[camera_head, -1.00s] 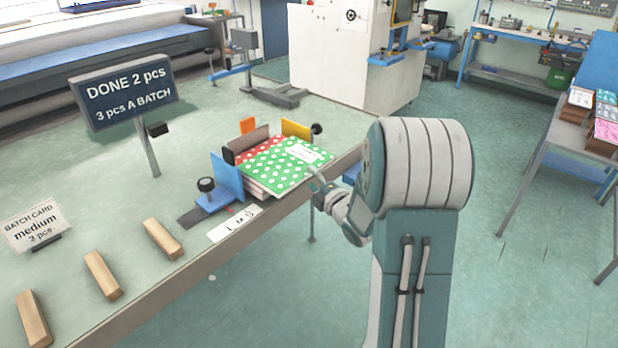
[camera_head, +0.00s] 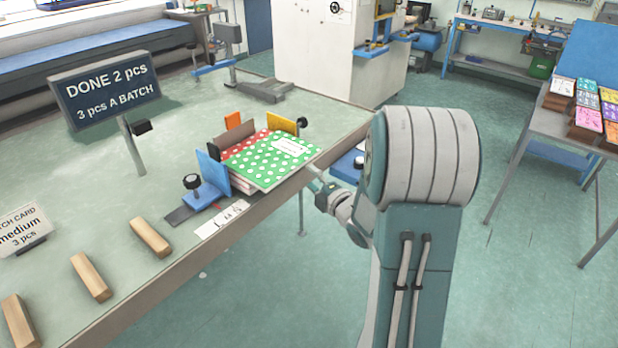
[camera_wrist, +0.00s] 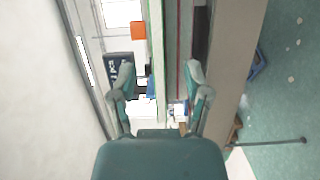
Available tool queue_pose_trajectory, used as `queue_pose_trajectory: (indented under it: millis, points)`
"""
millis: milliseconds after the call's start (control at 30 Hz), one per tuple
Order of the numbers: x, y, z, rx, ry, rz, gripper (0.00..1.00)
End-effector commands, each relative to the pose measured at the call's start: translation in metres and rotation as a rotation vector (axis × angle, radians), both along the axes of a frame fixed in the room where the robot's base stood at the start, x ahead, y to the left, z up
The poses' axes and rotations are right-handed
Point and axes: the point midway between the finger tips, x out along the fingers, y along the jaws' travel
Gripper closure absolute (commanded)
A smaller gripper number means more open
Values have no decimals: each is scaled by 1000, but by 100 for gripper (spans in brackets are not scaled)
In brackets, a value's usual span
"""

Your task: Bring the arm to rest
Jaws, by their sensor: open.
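My arm rises in front of the bench in the head view, with my gripper (camera_head: 313,180) low beside the bench's front edge, close to the stack of dotted booklets (camera_head: 268,166). The wrist view shows my gripper (camera_wrist: 160,78) with its two fingers apart and nothing held between them. The green booklet with a white label lies on top of the stack, and a red dotted one shows at its left. The stack sits between upright plates of a jig, including a blue plate (camera_head: 213,172) and a yellow plate (camera_head: 282,122).
On the bench (camera_head: 150,185) stand a sign (camera_head: 105,92) reading "DONE 2 pcs, 3 pcs A BATCH", a batch card (camera_head: 20,230) and wooden blocks (camera_head: 150,237). A side table (camera_head: 555,143) at right holds several coloured stacks. Open floor lies right of my arm.

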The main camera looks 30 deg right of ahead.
Motion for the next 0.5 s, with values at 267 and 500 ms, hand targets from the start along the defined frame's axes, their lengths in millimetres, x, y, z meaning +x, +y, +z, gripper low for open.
queue_pose_trajectory:
  millis: [267, 500]
  points:
    - [-8, -2, 0, 1, 1, 0, 38]
    - [-8, -2, 0, 1, 1, 0, 38]
